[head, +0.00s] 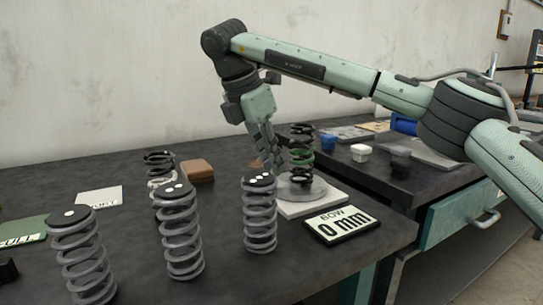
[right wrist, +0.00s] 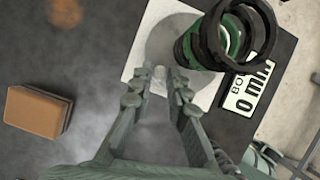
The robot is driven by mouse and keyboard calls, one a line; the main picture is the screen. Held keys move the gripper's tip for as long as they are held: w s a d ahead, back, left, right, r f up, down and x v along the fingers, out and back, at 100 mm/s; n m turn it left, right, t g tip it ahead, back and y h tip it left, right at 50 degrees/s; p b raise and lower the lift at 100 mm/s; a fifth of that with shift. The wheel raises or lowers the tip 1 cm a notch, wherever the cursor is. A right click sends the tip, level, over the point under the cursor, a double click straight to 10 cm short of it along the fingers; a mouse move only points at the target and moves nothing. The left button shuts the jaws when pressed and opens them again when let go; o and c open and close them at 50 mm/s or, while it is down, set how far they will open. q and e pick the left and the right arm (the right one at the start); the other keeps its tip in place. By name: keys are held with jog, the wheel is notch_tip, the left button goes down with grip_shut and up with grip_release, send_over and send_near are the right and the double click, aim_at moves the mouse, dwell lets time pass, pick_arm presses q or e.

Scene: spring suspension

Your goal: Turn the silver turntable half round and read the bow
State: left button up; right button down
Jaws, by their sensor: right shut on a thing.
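The silver turntable (head: 303,190) is a round disc on a white base plate (head: 288,210). A black spring with a green middle (head: 301,142) stands upright on it. In the right wrist view the disc (right wrist: 168,42) is partly hidden by this spring (right wrist: 224,40). My right gripper (head: 275,166) points down at the disc's left side; in its wrist view its fingertips (right wrist: 159,80) are shut on the turntable's rim area, though the exact held part is small and unclear. The bow display (head: 342,224) reads "BOW 0 mm". My left gripper is not in view.
Several grey springs stand in front, including one close by the plate (head: 260,213). A black and white spring (head: 160,170) and a brown block (head: 197,171) are further left. Small cups stand on the right bench.

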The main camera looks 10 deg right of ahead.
aim_at(287, 176)
jog(key=shift+w+d+r+m+g+p, duration=0.1)
jog(key=shift+w+m+g+p, duration=0.45)
jog(key=shift+m, duration=0.45)
jog(key=shift+w+d+m+g+p, duration=0.15)
jog(key=shift+w+m+g+p, duration=0.15)
jog(key=shift+m+p, duration=0.6)
jog(key=m+p, duration=0.1)
jog(key=w+m+g, duration=0.1)
jog(key=shift+d+m+h+p, duration=0.3)
jog(key=shift+p, duration=0.05)
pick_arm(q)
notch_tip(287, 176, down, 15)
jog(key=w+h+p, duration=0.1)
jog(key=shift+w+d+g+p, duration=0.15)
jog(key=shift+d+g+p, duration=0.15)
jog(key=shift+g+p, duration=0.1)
pick_arm(e)
jog(key=shift+w+d+m+g, duration=0.35)
jog(key=shift+w+d+m, duration=0.05)
jog(key=shift+m, duration=0.7)
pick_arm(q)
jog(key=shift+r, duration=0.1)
pick_arm(e)
jog(key=c, duration=1.5)
grip_release()
jog(key=shift+o, duration=0.2)
